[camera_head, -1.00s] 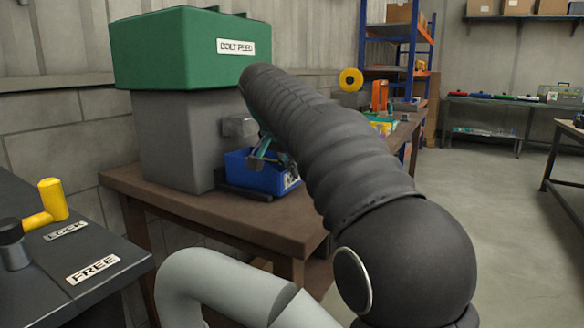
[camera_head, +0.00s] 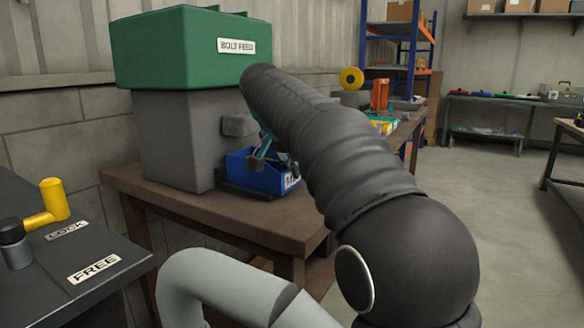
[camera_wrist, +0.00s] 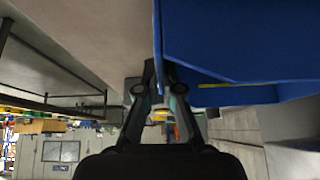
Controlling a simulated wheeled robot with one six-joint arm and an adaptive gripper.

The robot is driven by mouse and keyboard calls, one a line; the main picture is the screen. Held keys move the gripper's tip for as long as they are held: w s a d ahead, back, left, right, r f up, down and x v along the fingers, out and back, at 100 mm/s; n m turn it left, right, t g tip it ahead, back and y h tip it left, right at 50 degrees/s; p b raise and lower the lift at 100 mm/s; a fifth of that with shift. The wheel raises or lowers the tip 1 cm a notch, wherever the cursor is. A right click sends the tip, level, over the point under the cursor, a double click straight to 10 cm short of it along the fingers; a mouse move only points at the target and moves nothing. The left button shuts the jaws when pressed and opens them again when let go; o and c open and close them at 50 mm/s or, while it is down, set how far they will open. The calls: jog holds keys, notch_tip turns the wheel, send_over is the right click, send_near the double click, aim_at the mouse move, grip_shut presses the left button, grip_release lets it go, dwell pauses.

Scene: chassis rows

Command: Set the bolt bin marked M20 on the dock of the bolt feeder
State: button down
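The blue bolt bin (camera_head: 250,178) is at the front of the bolt feeder (camera_head: 180,130), a grey body with a green top signed BOLT FEED. A dark dock piece (camera_head: 240,192) shows under the bin's near edge. Only an M can be read on the bin's label; the rest is hidden by my arm. In the wrist view, the blue bin (camera_wrist: 240,45) fills the upper right. My gripper (camera_wrist: 158,68) has its fingers closed together on either side of the bin's wall. My gripper (camera_head: 268,160) is partly hidden by my arm in the head view.
The feeder stands on a brown table (camera_head: 230,225) against a block wall. A dark bench (camera_head: 60,265) with a yellow handle (camera_head: 50,205) and LOCK and FREE labels is at lower left. A blue shelf rack (camera_head: 400,50) stands behind. Open floor lies to the right.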

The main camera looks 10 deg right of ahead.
jog(key=shift+f, duration=0.2)
jog(key=c, duration=1.2)
grip_release()
jog(key=shift+c, duration=0.2)
jog(key=v, duration=1.2)
